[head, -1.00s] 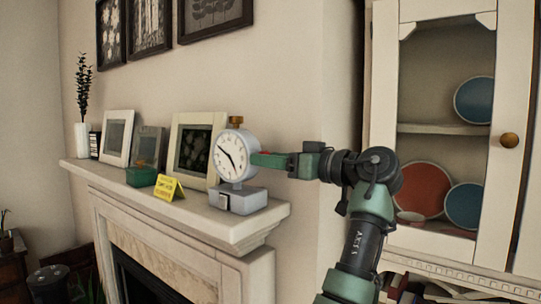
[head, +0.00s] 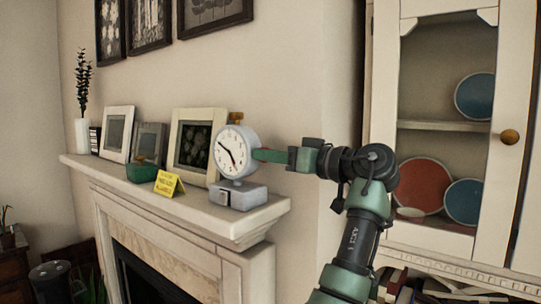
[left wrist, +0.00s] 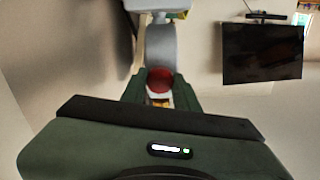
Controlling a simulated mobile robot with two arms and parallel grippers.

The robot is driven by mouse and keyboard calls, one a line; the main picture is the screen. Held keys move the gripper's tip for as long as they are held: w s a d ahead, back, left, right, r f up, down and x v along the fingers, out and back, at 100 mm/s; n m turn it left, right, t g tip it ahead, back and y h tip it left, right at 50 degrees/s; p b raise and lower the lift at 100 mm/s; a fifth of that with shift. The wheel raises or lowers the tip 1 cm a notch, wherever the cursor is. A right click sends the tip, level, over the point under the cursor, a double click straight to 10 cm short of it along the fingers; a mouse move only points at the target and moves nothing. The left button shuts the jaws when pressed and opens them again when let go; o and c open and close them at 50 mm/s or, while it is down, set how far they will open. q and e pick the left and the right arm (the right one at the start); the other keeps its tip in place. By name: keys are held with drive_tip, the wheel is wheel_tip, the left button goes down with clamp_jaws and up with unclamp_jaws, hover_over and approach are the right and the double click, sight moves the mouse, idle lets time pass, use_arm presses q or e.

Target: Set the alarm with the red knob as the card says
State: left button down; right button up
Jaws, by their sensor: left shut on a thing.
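The round white alarm clock (head: 231,151) with black hands and a brass top knob (head: 236,118) stands on a grey base (head: 238,195) near the mantel's right end. Its long hand points to the upper left, the short one to the lower right. The yellow card (head: 168,184) stands left of it; its writing is too small to read. My left gripper (head: 270,155) reaches the clock from the right and is shut on the red knob (left wrist: 159,79) behind the dial. The red knob sits between the fingers in the left wrist view. My right gripper is not in view.
The mantel shelf (head: 240,222) also holds a green bowl (head: 141,172), several picture frames and a white vase (head: 82,136). A white glass-front cabinet (head: 510,190) stands to the right. A wall screen (left wrist: 262,53) shows in the left wrist view.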

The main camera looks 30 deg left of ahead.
use_arm(q)
drive_tip(key=m+p, duration=0.1)
drive_tip(key=m, duration=0.3)
drive_tip(key=shift+m, duration=0.3)
idle(0.3)
drive_tip(key=c, duration=1.1)
unclamp_jaws()
drive_tip(key=shift+o, duration=0.2)
